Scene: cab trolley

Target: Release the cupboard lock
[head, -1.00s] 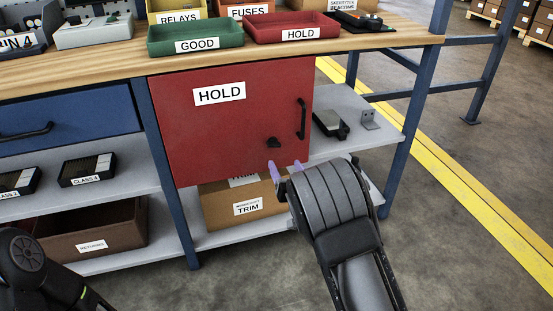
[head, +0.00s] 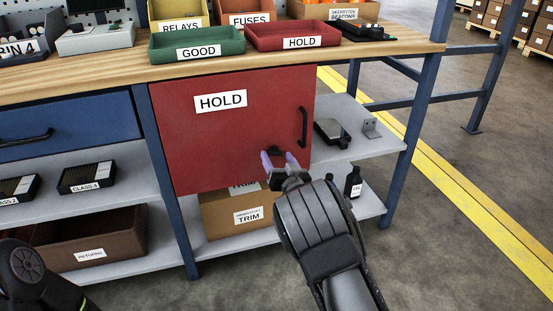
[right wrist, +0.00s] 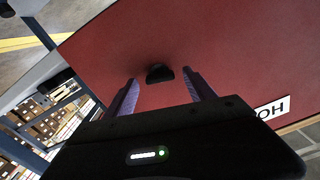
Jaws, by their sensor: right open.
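The red cupboard door (head: 220,140) marked HOLD is shut under the workbench. Its small black lock knob (head: 275,150) sits low on the door, below and left of the black bar handle (head: 303,126). My right gripper (head: 279,158) is open in front of the door, its two purple fingers pointing at the knob. In the right wrist view the knob (right wrist: 160,73) shows ahead, between the open fingers (right wrist: 164,98) and just beyond their tips. I cannot tell whether the fingers touch it. My left arm shows at the lower left, but its gripper is out of view.
The worktop (head: 110,66) above carries a green GOOD tray (head: 222,47) and a red HOLD tray (head: 265,40). Right of the door is a grey shelf (head: 375,145) with small items. A dark bottle (head: 353,183) stands below it. A TRIM box (head: 215,215) sits under the door.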

